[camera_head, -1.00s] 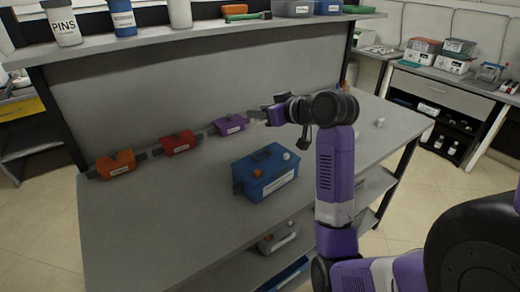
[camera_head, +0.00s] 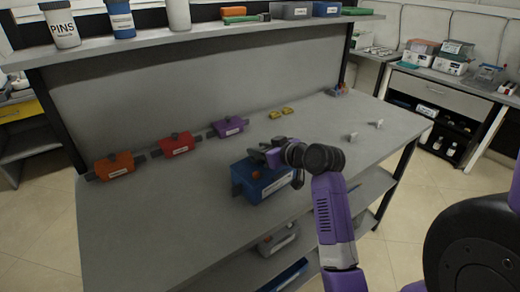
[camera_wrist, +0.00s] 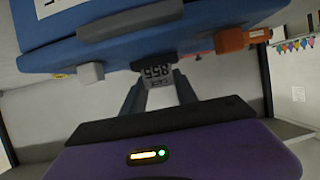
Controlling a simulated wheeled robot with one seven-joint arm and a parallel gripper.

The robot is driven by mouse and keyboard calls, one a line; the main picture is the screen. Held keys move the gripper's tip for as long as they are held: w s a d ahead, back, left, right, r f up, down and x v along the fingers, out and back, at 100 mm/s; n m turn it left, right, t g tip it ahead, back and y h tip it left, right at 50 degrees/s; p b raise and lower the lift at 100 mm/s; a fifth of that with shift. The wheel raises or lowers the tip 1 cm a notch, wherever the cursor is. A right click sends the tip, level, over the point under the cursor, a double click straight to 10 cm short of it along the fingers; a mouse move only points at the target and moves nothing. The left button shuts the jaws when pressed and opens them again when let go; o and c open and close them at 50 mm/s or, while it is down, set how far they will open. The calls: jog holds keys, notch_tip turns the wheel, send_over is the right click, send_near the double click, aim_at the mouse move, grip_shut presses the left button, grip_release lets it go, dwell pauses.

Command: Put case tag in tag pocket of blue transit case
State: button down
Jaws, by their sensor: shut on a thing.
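The blue transit case (camera_head: 268,186) stands on the bench, its top partly hidden by my arm in the head view. My gripper (camera_head: 258,152) is over the top of this case. There my gripper (camera_wrist: 158,88) is shut on the case tag (camera_wrist: 157,76), a small pale tag with dark characters. The tag is close to the case edge; I cannot tell whether it touches. The tag pocket cannot be made out.
Two yellow pieces (camera_head: 281,113) lie at the back, and small white pieces (camera_head: 353,136) lie to the right. A loaded shelf (camera_head: 200,29) overhangs the back. The bench's front left is clear.

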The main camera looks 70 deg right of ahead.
jog(key=shift+f, duration=0.2)
jog(key=c, duration=0.9)
grip_release()
jog(key=shift+r, duration=0.1)
jog(key=shift+c, duration=0.2)
jog(key=shift+r, duration=0.25)
jog(key=shift+s+a, duration=0.15)
jog(key=shift+s, duration=0.2)
jog(key=v, duration=1.1)
jog(key=shift+b, duration=0.4)
